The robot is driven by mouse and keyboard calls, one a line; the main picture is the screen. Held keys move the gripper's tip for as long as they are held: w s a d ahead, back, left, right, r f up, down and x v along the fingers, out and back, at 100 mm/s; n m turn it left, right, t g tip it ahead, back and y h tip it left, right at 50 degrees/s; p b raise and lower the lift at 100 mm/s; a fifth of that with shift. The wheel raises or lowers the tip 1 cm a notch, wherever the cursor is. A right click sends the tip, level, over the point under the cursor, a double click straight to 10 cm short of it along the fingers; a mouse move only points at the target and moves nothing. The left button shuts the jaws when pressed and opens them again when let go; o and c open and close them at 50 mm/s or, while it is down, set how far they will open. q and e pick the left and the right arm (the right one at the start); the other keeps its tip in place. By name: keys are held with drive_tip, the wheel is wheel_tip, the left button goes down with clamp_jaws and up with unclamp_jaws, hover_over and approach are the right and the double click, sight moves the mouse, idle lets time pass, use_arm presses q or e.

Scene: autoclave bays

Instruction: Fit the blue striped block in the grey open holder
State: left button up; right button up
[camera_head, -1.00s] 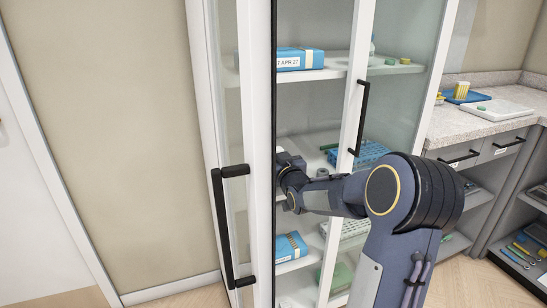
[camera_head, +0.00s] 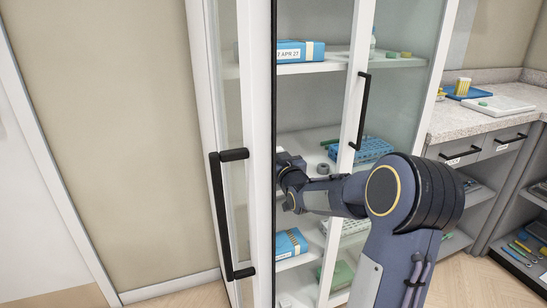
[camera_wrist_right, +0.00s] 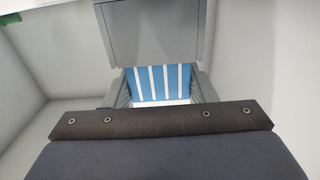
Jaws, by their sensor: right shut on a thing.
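My right gripper (camera_wrist_right: 161,98) is shut on the blue striped block (camera_wrist_right: 159,83), a blue piece with white stripes seen between its grey fingers in the right wrist view. A grey box-like piece (camera_wrist_right: 154,32), apparently the grey open holder, lies just beyond the block and meets its upper edge in the picture. Whether the block is inside it I cannot tell. In the head view my right gripper (camera_head: 288,168) reaches into the cabinet, its tips partly hidden by the door frame; neither block nor holder can be made out there. My left gripper is not in view.
The glass-fronted cabinet has a white door frame (camera_head: 259,120) and black handles (camera_head: 217,215) close to my arm. A counter (camera_head: 450,122) stands at right.

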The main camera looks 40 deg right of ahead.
drive_tip(key=shift+f+b, duration=0.3)
drive_tip(key=shift+f, duration=0.05)
drive_tip(key=o, duration=1.1)
drive_tip(key=v, duration=0.7)
drive_tip(key=shift+s+r, duration=0.1)
drive_tip(key=shift+s, duration=0.3)
